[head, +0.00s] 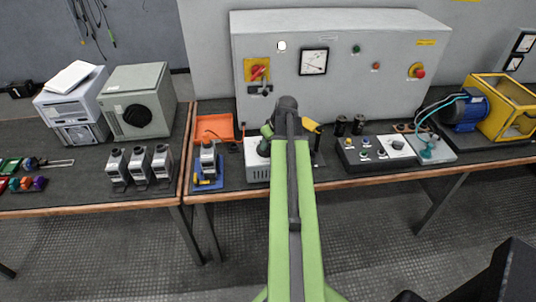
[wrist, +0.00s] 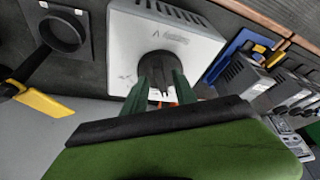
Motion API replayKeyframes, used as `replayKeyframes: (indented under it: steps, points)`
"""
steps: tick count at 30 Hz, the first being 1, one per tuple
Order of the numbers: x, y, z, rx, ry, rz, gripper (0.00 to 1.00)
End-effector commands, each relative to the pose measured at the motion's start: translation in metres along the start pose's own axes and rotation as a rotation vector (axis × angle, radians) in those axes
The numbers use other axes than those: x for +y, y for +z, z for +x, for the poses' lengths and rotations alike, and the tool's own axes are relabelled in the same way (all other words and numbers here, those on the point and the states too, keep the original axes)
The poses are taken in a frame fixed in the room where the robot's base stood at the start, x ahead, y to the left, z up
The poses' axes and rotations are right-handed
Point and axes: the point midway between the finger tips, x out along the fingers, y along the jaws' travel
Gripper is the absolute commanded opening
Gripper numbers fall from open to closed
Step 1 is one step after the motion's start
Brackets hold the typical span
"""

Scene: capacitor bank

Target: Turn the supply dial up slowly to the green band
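The supply is a white box with vent slots (wrist: 190,45), tilted in the wrist view; its vented front (head: 257,173) shows on the bench in the head view. Its round black dial (wrist: 160,62) is on the top face. My gripper (wrist: 163,80) has one green finger on each side of the dial, and the dial fills the gap between them. My arm hides most of the dial in the head view. A white-faced meter (head: 313,61) is on the grey cabinet; its green band is too small to make out. The dial's scale marks are unreadable.
The grey cabinet (head: 400,55) stands behind, with a red switch on yellow (head: 257,71). An orange tray (head: 214,127) and a blue-based device (head: 208,168) are left of the supply. A black button box (head: 376,152) is to the right. A yellow-handled part (wrist: 45,104) lies close by.

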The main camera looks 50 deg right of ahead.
Motion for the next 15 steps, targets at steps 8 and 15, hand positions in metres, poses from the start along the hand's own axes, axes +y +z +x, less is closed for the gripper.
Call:
replayKeyframes:
  steps: [8, 15]
  points:
    - [0.0000, -0.0005, 0.0066, 0.000, 0.000, 0.000, 0.34]
    - [0.0003, -0.0003, 0.0065, 0.000, 0.000, 0.000, 0.07]
